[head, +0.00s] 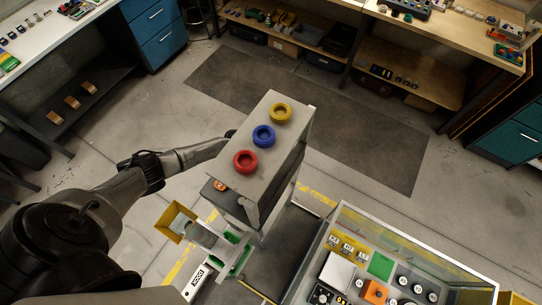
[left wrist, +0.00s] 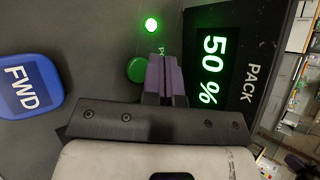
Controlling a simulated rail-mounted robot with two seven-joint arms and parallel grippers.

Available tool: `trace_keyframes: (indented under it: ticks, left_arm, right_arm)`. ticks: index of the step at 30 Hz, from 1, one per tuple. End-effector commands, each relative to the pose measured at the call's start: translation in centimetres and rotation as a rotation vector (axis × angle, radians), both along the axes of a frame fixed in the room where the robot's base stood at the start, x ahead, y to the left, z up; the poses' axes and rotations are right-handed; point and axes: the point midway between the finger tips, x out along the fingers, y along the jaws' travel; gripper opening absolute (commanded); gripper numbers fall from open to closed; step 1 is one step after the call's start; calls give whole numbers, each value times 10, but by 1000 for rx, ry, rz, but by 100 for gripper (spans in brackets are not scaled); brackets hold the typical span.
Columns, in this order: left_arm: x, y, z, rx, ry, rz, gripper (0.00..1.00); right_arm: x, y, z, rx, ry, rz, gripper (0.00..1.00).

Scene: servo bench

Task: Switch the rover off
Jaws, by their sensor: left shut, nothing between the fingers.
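In the left wrist view a dark grey panel carries a round green button (left wrist: 137,69), a lit green lamp (left wrist: 151,25) and a blue FWD button (left wrist: 20,86). A black display (left wrist: 215,70) reads PACK 50 %. My left gripper (left wrist: 165,60) is shut and empty. Its purple fingertips show just right of the green button; contact cannot be told. They partly cover a small green label. In the head view a tall grey box (head: 255,170), probably the rover, has yellow, blue and red rings on top. My left arm reaches behind its left side, hiding the gripper. My right gripper is not in view.
A glass-sided case (head: 405,245) with small parts stands at lower right. A yellow-and-green fixture (head: 175,222) stands left of the grey box's base. Workbenches line the back and left. A dark floor mat (head: 375,150) lies clear behind the box.

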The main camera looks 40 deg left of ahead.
Motion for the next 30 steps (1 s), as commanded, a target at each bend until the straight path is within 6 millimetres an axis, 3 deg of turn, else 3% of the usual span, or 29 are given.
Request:
trace_keyframes:
  ticks: [30]
  left_arm:
    - [0, 0, -9, 0, 0, 0, 0]
  right_arm:
    - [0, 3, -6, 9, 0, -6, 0]
